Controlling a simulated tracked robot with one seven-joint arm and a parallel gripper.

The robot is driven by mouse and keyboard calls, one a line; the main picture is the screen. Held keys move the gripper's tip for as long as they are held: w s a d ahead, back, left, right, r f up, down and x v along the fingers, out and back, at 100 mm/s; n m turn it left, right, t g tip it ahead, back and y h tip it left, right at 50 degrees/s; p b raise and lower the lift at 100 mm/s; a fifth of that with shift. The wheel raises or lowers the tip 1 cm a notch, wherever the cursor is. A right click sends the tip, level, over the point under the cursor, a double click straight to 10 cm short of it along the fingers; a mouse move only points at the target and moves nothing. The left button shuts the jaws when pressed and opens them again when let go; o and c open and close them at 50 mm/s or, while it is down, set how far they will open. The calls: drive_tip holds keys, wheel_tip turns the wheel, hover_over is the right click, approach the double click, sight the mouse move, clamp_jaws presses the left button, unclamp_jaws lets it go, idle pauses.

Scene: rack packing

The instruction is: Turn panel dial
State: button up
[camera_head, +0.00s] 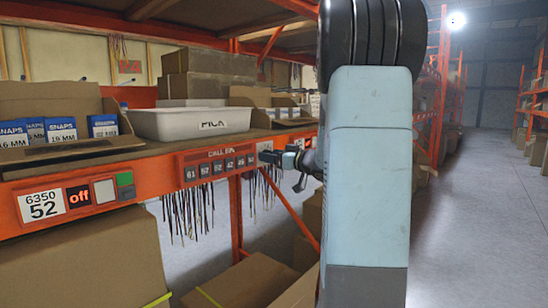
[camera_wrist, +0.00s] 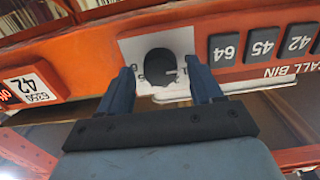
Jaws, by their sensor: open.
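A black round dial (camera_wrist: 160,66) with a pale pointer mark sits on a white plate (camera_wrist: 130,48) on the orange rack beam in the wrist view, which is upside down. My gripper (camera_wrist: 160,72) is open, with one blue-grey finger on each side of the dial; I cannot tell whether they touch it. In the head view my gripper (camera_head: 270,157) is at the beam, just right of the call-bin panel (camera_head: 216,164), and hides most of the dial. A strip of numbered dark buttons (camera_wrist: 262,43) lies beside the dial.
The shelf above holds a white pick bin (camera_head: 190,123), blue-and-white snaps boxes (camera_head: 60,130) and cardboard boxes (camera_head: 218,65). Dark cables (camera_head: 185,210) hang below the beam. A large cardboard box (camera_head: 80,250) stands at lower left. The aisle floor (camera_head: 470,220) at right is clear.

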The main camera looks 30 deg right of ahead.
drive_tip(key=c, duration=1)
drive_tip(key=shift+m, duration=0.3)
drive_tip(key=shift+d+f+m, duration=0.1)
drive_tip(key=shift+d+m, duration=0.05)
drive_tip(key=shift+m, duration=4.15)
drive_tip(key=shift+d+f+m, duration=0.1)
drive_tip(key=shift+d+m, duration=0.05)
drive_tip(key=shift+m, duration=4.15)
